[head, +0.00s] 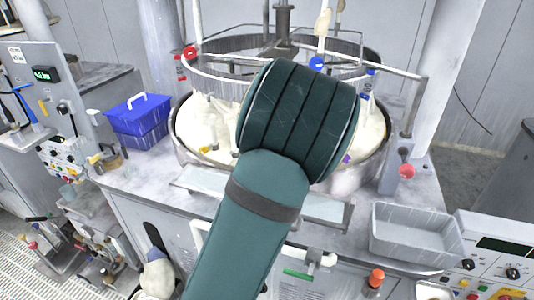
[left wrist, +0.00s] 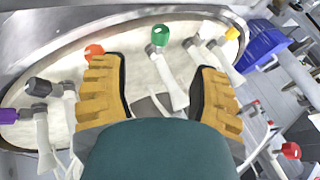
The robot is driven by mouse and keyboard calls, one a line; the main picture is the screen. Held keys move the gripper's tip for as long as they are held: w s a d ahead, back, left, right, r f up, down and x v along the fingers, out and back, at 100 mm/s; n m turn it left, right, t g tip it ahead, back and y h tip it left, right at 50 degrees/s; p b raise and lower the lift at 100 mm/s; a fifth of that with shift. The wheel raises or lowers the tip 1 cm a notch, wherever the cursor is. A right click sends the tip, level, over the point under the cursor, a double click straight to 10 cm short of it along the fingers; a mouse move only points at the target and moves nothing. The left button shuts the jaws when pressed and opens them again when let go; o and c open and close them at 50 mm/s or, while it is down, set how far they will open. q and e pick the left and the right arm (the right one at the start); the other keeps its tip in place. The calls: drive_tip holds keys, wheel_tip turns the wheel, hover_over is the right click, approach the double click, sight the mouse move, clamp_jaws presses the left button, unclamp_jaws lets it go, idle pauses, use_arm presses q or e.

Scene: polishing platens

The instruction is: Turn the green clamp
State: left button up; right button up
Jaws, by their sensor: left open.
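The green clamp (left wrist: 160,36) shows in the left wrist view as a green knob on a white lever at the basin's inner side. Its lever runs down into the gap between my left gripper's fingers, while the knob sits beyond the fingertips. My left gripper (left wrist: 156,72) is open, with tan ribbed fingers on both sides of the lever. I see no clear contact. In the head view my teal arm hides the gripper and the green clamp. My right gripper is in neither view.
An orange knob (left wrist: 94,51) is near the left finger, and a yellow-tipped lever (left wrist: 232,34) is to the right. The round basin (head: 185,150) has rails and posts above it. A blue bin (head: 138,120) and grey tray (head: 412,230) flank it. A green valve handle (head: 298,274) is below.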

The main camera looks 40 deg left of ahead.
use_arm(q)
wheel_tip(320, 180, down, 5)
drive_tip(key=s+a+h+b, duration=0.1)
drive_tip(key=a+h+b, duration=0.15)
drive_tip(key=h, duration=0.25)
wheel_tip(320, 180, up, 8)
drive_tip(key=s+a+n+t, duration=0.1)
drive_tip(key=s+a+t, duration=0.1)
drive_tip(key=a, duration=0.1)
drive_tip(key=x, duration=0.9)
drive_tip(key=w+x, duration=0.1)
drive_tip(key=x, duration=0.3)
drive_tip(key=shift+w+d+f, duration=0.1)
drive_tip(key=shift+d+f, duration=0.1)
clamp_jaws()
